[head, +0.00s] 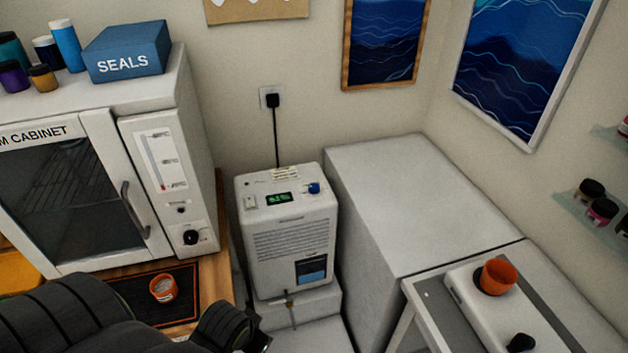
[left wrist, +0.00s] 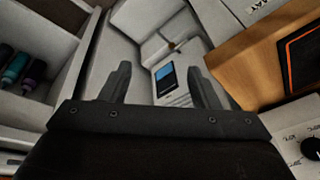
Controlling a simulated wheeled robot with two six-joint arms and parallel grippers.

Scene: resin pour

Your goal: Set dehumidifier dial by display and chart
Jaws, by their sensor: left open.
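The white dehumidifier (head: 290,235) stands on a white step between the wooden bench and a white block. On its top panel are a green-lit display (head: 278,198), too small to read surely, and a blue dial (head: 313,188). A small pale label (head: 285,174) lies behind them; its print is not legible. My left gripper (head: 245,345) is at the bottom edge of the head view, in front of and below the dehumidifier. In the left wrist view its open, empty fingers (left wrist: 160,85) point toward the dehumidifier (left wrist: 172,80), apart from it. My right gripper is not in view.
The vacuum cabinet (head: 85,190) with a black knob stands at left on the wooden bench (head: 216,290). An orange-and-white cup (head: 163,288) sits on a dark mat there. At right, a white device (head: 500,310) holds an orange cup (head: 497,277). A black plug (head: 272,100) and cord run behind the dehumidifier.

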